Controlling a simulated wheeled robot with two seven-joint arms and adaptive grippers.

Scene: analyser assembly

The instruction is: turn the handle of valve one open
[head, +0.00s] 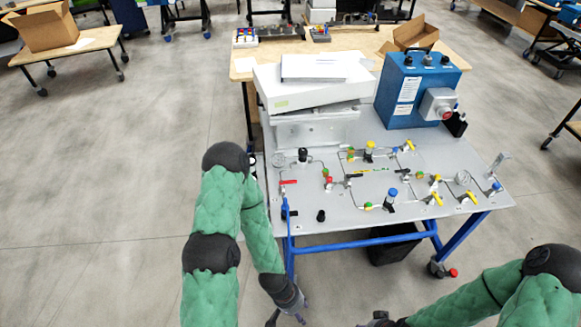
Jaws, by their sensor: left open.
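A grey panel (330,212) on a blue-framed cart carries several small valves joined by thin tubing. A red handle (289,182) is at its left side, a blue handle (285,209) at its left front edge, and a black handle (353,176) near the middle. Several yellow handles (437,199) are on the right. I cannot read which one is valve one. My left gripper (286,318) is open and empty at the bottom edge, in front of the panel and apart from it. My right gripper (378,321) is mostly cut off at the bottom edge; its jaws are unclear.
White boxes (310,85) are stacked at the panel's back left. A blue unit (416,92) with a grey box and red button stands at the back right. A wooden bench (245,62) with a cardboard box (414,35) is behind. The floor left of the cart is clear.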

